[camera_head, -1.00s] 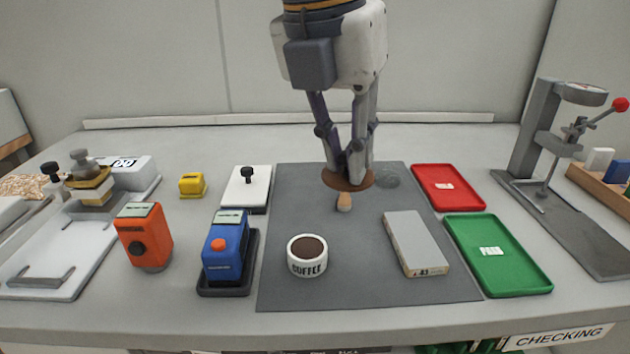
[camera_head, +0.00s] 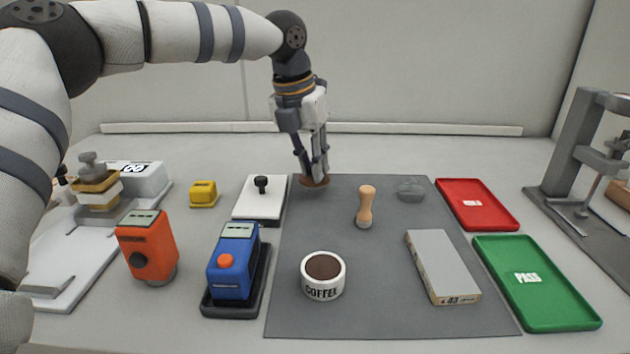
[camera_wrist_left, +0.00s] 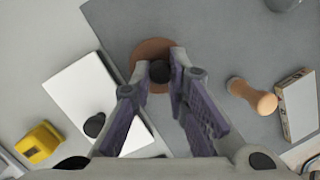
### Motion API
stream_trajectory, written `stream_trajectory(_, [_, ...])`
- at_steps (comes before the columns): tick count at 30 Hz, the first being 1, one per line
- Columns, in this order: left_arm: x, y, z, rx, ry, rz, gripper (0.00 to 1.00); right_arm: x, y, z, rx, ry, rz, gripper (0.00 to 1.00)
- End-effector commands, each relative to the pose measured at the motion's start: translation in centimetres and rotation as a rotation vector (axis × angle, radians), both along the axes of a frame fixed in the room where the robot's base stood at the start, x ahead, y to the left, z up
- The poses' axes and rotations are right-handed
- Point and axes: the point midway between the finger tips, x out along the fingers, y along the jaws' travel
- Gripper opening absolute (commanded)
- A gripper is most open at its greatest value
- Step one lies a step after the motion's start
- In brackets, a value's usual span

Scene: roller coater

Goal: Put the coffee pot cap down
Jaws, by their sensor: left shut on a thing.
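The coffee pot cap (camera_head: 316,182) is a brown disc with a dark knob. It is at the back left of the grey mat (camera_head: 390,288). My left gripper (camera_head: 313,174) points down and is shut on the cap's knob. In the left wrist view the brown disc (camera_wrist_left: 143,50) shows beneath the fingertips (camera_wrist_left: 160,72). The cap is at or just above the mat; I cannot tell whether it touches. The white coffee pot (camera_head: 322,290), marked COFFEE and with a dark inside, stands open at the mat's front left. My right gripper is not in view.
A wooden-handled tool (camera_head: 366,205) stands right of the cap. A white plate with a black knob (camera_head: 259,197) lies just left. A grey box (camera_head: 441,265), red tray (camera_head: 476,203) and green tray (camera_head: 535,282) are to the right.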

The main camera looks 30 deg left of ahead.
Motion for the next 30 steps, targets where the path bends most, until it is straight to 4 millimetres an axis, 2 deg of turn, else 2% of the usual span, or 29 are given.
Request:
stream_trajectory(2, [0.6,0.4,-1.2,0.001,0.005,0.002,0.0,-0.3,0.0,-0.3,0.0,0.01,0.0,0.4])
stream_trajectory(6, [0.4,0.3,-3.4,0.0,0.001,0.0,0.0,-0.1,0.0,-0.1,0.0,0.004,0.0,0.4])
stream_trajectory(16, [0.4,0.3,-3.8,0.0,-0.002,0.001,0.0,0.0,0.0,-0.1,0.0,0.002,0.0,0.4])
stream_trajectory(17, [0.4,0.3,-3.9,0.0,-0.003,0.001,0.17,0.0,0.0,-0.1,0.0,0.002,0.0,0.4])
stream_trajectory(19, [0.4,0.3,-3.8,0.0,-0.003,0.001,0.33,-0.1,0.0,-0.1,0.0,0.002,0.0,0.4])
stream_trajectory(27, [0.4,0.3,-3.8,0.0,-0.002,0.002,0.35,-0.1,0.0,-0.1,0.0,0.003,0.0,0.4])
stream_trajectory(30, [0.4,0.3,-3.2,0.0,-0.004,0.001,0.35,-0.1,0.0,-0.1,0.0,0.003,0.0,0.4])
